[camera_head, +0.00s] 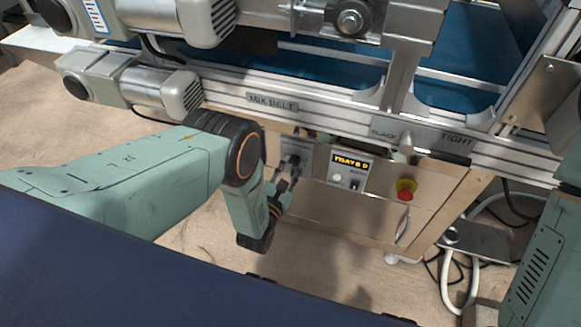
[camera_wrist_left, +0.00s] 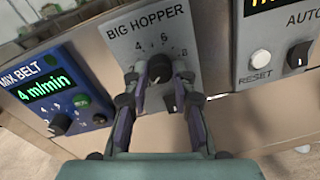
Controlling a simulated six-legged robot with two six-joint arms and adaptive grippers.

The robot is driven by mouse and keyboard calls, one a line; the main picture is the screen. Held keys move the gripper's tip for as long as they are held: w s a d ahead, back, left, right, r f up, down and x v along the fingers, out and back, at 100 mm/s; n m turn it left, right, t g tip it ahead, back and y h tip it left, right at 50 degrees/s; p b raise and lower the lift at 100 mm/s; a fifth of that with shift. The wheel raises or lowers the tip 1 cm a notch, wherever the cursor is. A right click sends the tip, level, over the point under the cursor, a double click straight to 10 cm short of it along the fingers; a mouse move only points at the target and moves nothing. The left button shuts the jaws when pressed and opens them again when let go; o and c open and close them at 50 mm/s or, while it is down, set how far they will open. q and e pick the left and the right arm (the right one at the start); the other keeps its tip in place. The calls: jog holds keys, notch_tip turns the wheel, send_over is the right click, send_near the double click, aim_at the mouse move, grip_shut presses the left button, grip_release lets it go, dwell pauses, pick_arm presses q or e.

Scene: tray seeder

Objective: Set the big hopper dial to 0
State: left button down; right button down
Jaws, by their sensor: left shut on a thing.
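The big hopper panel (camera_wrist_left: 120,42) is a grey plate with a printed scale; 4, 6 and 8 are readable in the left wrist view. Its dark dial (camera_wrist_left: 160,67) sits between the fingers of my left gripper (camera_wrist_left: 158,82), which is shut on it. A dark part with a white mark (camera_wrist_left: 172,103) shows lower between the fingers. I cannot tell which number the dial points to, and the left finger covers part of the scale. In the head view my left gripper (camera_head: 287,172) reaches the panel, mostly hiding the dial. My right gripper is out of view.
Left of the panel is the blue mix belt panel (camera_wrist_left: 52,90) with a green display and knob. Right of it is the trays panel (camera_head: 350,171) with reset button and auto knob. A red stop button (camera_head: 405,190) is further right. The belt frame (camera_head: 330,112) overhangs the panels.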

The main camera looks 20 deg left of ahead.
pick_arm(q)
jog(key=shift+n, duration=0.6)
jog(key=c, duration=1.1)
grip_release()
jog(key=shift+s, duration=0.1)
jog(key=shift+s+a+r, duration=0.1)
jog(key=shift+s+a, duration=0.05)
jog(key=shift+s, duration=1.8)
jog(key=shift+s+a+f, duration=0.1)
jog(key=shift+s+a, duration=0.05)
jog(key=shift+s, duration=1.85)
jog(key=shift+s+a+r, duration=0.1)
jog(key=shift+s+a, duration=0.05)
jog(key=shift+s, duration=1.8)
jog(key=shift+r, duration=0.1)
